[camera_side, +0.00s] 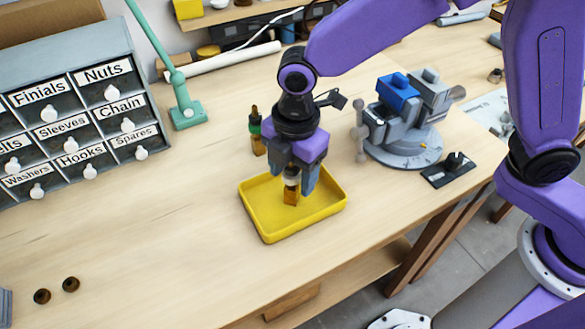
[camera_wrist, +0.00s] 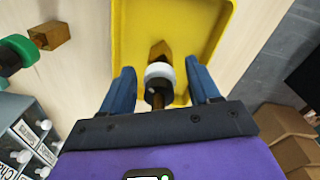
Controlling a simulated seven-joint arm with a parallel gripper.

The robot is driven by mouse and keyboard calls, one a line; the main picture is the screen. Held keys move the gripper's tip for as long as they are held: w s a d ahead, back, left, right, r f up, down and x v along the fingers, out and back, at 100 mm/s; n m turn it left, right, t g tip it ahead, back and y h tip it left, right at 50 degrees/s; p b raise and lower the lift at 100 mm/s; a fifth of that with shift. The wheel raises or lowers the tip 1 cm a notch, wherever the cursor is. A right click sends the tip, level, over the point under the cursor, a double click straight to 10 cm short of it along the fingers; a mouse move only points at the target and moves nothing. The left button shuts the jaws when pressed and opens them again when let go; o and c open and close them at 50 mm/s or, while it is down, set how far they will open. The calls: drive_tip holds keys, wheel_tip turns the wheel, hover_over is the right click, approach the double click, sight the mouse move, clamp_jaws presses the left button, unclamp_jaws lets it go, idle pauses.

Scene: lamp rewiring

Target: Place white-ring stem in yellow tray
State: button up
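The white-ring stem (camera_side: 291,186) is inside the outline of the yellow tray (camera_side: 268,237), roughly upright, with its amber block end down. In the wrist view the stem's white ring (camera_wrist: 159,70) shows between my fingers, with a gap on both sides. My gripper (camera_side: 292,188) is open around the stem, low over the tray; its spread fingers also show in the wrist view (camera_wrist: 158,75). The yellow tray (camera_wrist: 219,20) lies beneath in that view. I cannot tell for sure whether the stem's base touches the tray floor.
A green-ring stem (camera_side: 256,131) stands on the table behind the tray's left side. A vise with blue jaws (camera_side: 398,95) stands right of my gripper. A labelled drawer cabinet (camera_side: 75,105) and a green lamp stand (camera_side: 187,112) are at left. The table's front left is mostly clear.

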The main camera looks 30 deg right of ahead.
wheel_tip(320, 180, up, 12)
drive_tip(key=shift+s+d+r, duration=0.15)
drive_tip(key=shift+d+r, duration=0.05)
idle(0.6)
drive_tip(key=s+d+f+m, duration=0.2)
drive_tip(key=s+d, duration=0.4)
drive_tip(key=d, duration=0.3)
drive_tip(key=s+d+f+m, duration=0.2)
drive_tip(key=s+d+m, duration=0.2)
drive_tip(key=d, duration=0.5)
drive_tip(key=s+d+f+m, duration=0.3)
drive_tip(key=s+d+m, duration=0.1)
drive_tip(key=s+d, duration=0.4)
drive_tip(key=shift+s+d, duration=0.2)
drive_tip(key=shift+d, duration=0.9)
